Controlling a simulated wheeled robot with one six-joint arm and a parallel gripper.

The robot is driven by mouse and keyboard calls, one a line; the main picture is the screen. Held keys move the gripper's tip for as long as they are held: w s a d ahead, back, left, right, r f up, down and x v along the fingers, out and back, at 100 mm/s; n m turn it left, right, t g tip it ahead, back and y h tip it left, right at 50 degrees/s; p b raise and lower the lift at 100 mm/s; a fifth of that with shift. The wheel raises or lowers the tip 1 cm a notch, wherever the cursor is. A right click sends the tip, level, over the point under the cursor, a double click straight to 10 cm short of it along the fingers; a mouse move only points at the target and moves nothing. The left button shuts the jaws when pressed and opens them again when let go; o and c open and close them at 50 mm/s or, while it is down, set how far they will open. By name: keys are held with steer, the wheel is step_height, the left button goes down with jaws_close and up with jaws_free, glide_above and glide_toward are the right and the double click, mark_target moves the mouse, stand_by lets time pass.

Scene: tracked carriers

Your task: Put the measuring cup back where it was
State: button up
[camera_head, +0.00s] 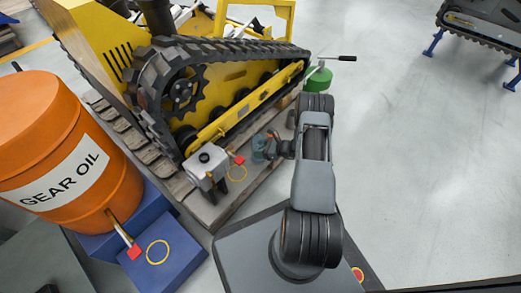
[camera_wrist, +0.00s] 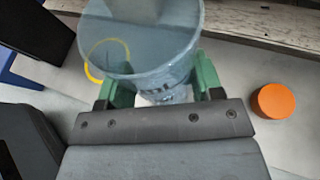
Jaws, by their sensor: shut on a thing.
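The measuring cup (camera_wrist: 140,40) is a grey-blue, see-through cup with a wide round rim, held between the green fingers of my gripper (camera_wrist: 158,82) in the wrist view. In the head view my gripper (camera_head: 268,148) is beside the yellow tracked machine, with the cup mostly hidden around the fingers. A yellow ring mark (camera_head: 238,173) lies just left of and below the gripper there. A yellow ring (camera_wrist: 92,73) also shows in the wrist view, partly behind the cup. Another yellow ring (camera_head: 157,252) is on the blue block (camera_head: 180,265) under the drum's tap.
An orange gear oil drum (camera_head: 40,140) stands at left. A grey box-like unit with a red tap (camera_head: 207,165) sits close left of the gripper. A green can (camera_head: 318,78) stands behind. An orange disc (camera_wrist: 273,101) lies right of the gripper.

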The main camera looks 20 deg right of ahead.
steer(key=o, duration=1.1)
steer(key=shift+f, duration=0.1)
